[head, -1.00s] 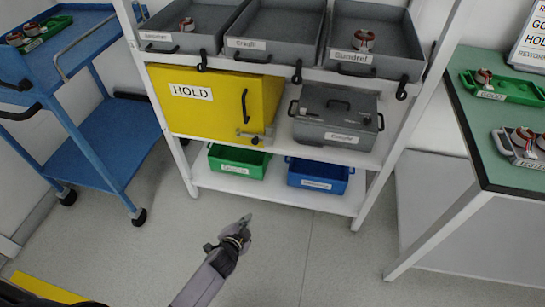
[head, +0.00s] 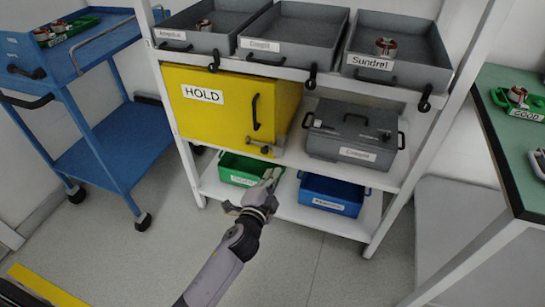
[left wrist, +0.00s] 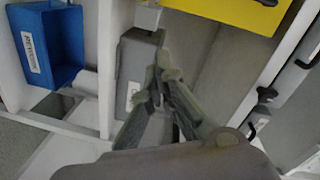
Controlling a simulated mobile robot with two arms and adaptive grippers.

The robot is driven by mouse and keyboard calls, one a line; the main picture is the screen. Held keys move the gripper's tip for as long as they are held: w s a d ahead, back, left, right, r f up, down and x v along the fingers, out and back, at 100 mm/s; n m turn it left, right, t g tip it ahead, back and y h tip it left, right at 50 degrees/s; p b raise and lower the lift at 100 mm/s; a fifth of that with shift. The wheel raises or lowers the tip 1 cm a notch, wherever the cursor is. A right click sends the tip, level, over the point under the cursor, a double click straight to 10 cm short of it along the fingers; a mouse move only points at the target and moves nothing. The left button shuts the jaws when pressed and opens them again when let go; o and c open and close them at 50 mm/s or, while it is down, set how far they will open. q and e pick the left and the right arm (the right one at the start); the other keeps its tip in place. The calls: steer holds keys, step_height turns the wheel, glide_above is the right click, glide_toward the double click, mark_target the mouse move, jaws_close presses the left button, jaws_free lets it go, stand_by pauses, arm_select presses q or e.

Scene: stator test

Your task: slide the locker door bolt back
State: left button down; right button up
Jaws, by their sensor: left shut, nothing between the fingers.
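The yellow locker (head: 225,115) marked HOLD stands on the middle shelf of the white rack, its door shut. Its dark handle (head: 255,112) is upright on the door. The grey metal bolt (head: 260,146) sits at the lower right of the door. My left gripper (head: 271,176) is shut and empty, just below and slightly right of the bolt, apart from it, in front of the green bin. In the left wrist view its fingers (left wrist: 162,65) are together, and part of the yellow locker (left wrist: 235,12) shows at the top. My right gripper is not in view.
A grey lidded box (head: 352,135) stands right of the locker. A green bin (head: 240,167) and a blue bin (head: 332,193) are on the bottom shelf. Grey trays (head: 290,35) are above. A blue cart (head: 105,135) stands left, a green-topped table (head: 515,150) right.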

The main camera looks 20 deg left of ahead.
mark_target(265, 149)
arm_select(q)
steer(key=w, duration=0.3)
steer(key=w+a+f+b, duration=0.1)
steer(key=w, duration=0.2)
steer(key=w+a+f+b, duration=0.1)
steer(key=w, duration=0.3)
steer(key=shift+a+f, duration=0.15)
steer(key=shift+f, duration=0.1)
steer(key=shift+a+f, duration=0.15)
steer(key=shift+a, duration=0.3)
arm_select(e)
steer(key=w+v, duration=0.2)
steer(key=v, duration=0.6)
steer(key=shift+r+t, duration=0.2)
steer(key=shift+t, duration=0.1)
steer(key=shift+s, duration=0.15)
arm_select(q)
steer(key=shift+a, duration=0.25)
steer(key=shift+w+a, duration=0.1)
steer(key=shift+a, duration=1.4)
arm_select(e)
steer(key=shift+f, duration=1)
arm_select(q)
steer(key=shift+d, duration=0.1)
